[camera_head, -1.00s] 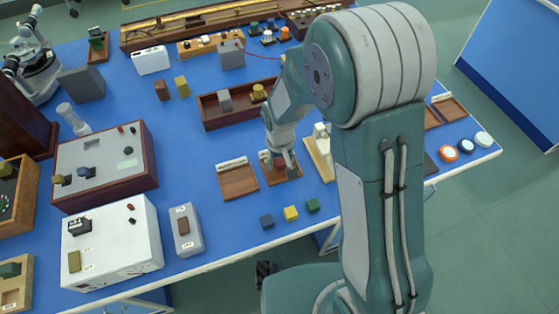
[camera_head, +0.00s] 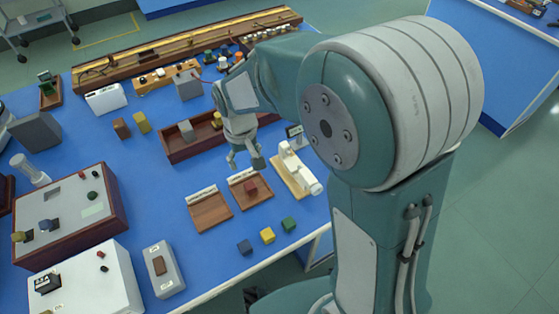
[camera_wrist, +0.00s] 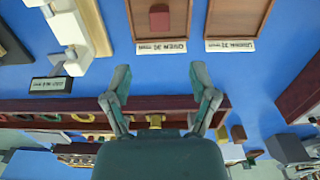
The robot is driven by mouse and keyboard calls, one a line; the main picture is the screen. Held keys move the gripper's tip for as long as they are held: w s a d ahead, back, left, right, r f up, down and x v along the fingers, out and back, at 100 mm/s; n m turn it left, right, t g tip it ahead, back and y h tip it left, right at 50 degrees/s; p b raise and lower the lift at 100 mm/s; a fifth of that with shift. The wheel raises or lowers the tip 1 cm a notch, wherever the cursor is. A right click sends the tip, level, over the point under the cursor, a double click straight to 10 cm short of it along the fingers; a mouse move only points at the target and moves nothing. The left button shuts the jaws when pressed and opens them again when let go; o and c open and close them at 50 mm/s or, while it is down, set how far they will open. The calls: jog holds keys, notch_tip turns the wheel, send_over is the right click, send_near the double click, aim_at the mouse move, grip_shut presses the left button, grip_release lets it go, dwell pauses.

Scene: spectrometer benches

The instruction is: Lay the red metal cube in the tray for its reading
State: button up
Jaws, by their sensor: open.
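The red cube (camera_head: 251,188) sits inside the right-hand of two shallow brown wooden trays (camera_head: 240,202) in the head view, clear of its walls. In the wrist view, the cube (camera_wrist: 159,17) also shows in the left-hand tray (camera_wrist: 177,27), near its label strip. My gripper (camera_head: 246,161) is above and behind this tray, apart from the cube. Its two fingers are spread with nothing between them, as the wrist view also shows (camera_wrist: 161,75).
The second tray (camera_head: 211,213) stands empty beside it. A white instrument on a wooden base (camera_head: 298,170) is close on the right. A long wooden box (camera_head: 177,152) lies behind. Blue, yellow (camera_head: 267,235) and green cubes stand near the front edge.

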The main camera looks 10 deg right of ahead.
jog(key=s+d+r+m+t, duration=0.3)
jog(key=s+d+r+t, duration=0.2)
jog(key=s+d+r, duration=0.8)
jog(key=s+r, duration=0.2)
jog(key=s, duration=0.1)
jog(key=shift+s+m+t, duration=0.3)
jog(key=shift+s, duration=0.05)
dwell(0.5)
